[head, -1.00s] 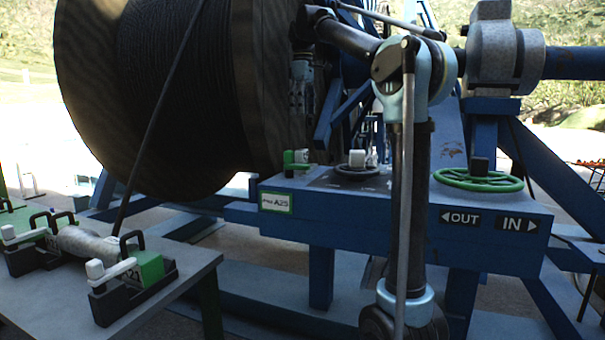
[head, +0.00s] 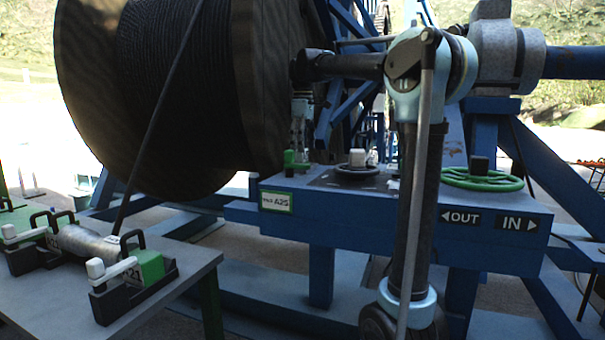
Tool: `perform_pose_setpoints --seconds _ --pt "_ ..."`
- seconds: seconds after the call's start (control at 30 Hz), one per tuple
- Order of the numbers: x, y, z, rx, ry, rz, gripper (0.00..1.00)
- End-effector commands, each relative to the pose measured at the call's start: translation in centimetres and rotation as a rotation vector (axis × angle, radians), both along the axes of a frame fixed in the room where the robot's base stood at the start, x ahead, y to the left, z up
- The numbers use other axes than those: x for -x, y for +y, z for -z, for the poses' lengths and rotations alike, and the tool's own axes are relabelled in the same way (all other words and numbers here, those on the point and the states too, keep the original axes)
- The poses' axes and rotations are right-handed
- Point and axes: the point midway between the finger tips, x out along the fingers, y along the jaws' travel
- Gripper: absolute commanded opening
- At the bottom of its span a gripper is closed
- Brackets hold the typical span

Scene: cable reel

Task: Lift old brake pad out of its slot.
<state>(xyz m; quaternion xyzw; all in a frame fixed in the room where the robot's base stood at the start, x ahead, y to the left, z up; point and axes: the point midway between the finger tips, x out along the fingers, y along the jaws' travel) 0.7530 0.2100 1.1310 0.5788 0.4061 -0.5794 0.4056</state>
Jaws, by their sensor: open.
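My gripper (head: 298,150) hangs from my arm with its fingers pointing down, beside the reel's right flange. It is open, with its tips at or just above a small green block (head: 289,160) on the blue beam. The beam carries a white label (head: 277,201) reading A25 below that block. Whether the fingers touch anything is too small to tell. I cannot clearly make out the old brake pad or its slot; the gripper and the block's small size hide the detail there.
The large cable reel (head: 170,90) stands close left of my gripper. A dark round mount with a white block (head: 357,158) and a green handwheel (head: 482,180) sit farther right on the beam. A grey table (head: 175,280) at left holds a clamped cylinder (head: 90,244).

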Motion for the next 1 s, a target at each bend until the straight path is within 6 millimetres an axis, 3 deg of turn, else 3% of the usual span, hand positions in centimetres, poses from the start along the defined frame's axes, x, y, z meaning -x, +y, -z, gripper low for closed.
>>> perform_pose_setpoints --seconds 0.2,0.5,0.57,0.83,1.0 --pt "0.0 0.0 2.5 0.0 0.0 0.0 0.75" --pt "0.0 0.0 2.9 0.0 0.0 0.0 0.75" --pt "0.0 0.0 2.9 0.0 0.0 0.0 0.64" --pt "0.0 0.0 2.9 0.0 0.0 0.0 0.02" --pt "0.0 0.0 2.9 0.0 0.0 0.0 0.0"
